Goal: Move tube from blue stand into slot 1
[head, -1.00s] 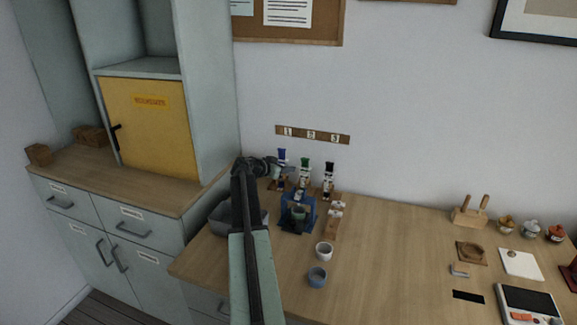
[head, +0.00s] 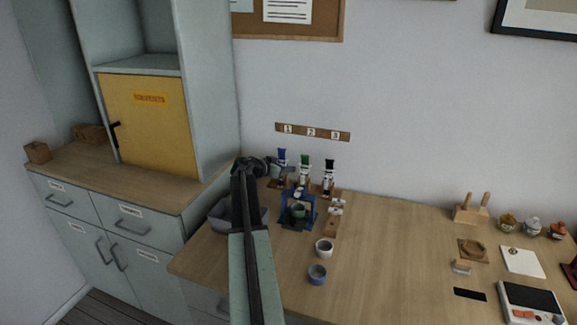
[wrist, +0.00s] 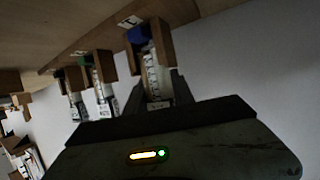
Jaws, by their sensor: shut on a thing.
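A tube with a blue top (head: 282,155) stands at the left end of a row of tubes on the back of the bench, below number 1 on the wall strip. My gripper (head: 283,171) is at this tube. In the wrist view the white-labelled tube (wrist: 153,78) lies between my gripper's fingers (wrist: 156,90), its blue part (wrist: 138,35) between the wooden prongs of a holder (wrist: 165,42). How deep it sits is unclear. The blue stand (head: 285,213) is in front of the row, with a dark greenish cup-like thing inside.
Tubes with a green top (head: 305,160) and a black top (head: 329,165) stand close on the right. A white cup (head: 324,248) and a blue-grey cup (head: 317,274) are nearer the front. A grey bin (head: 222,215) is left, beside my arm. The middle bench is clear.

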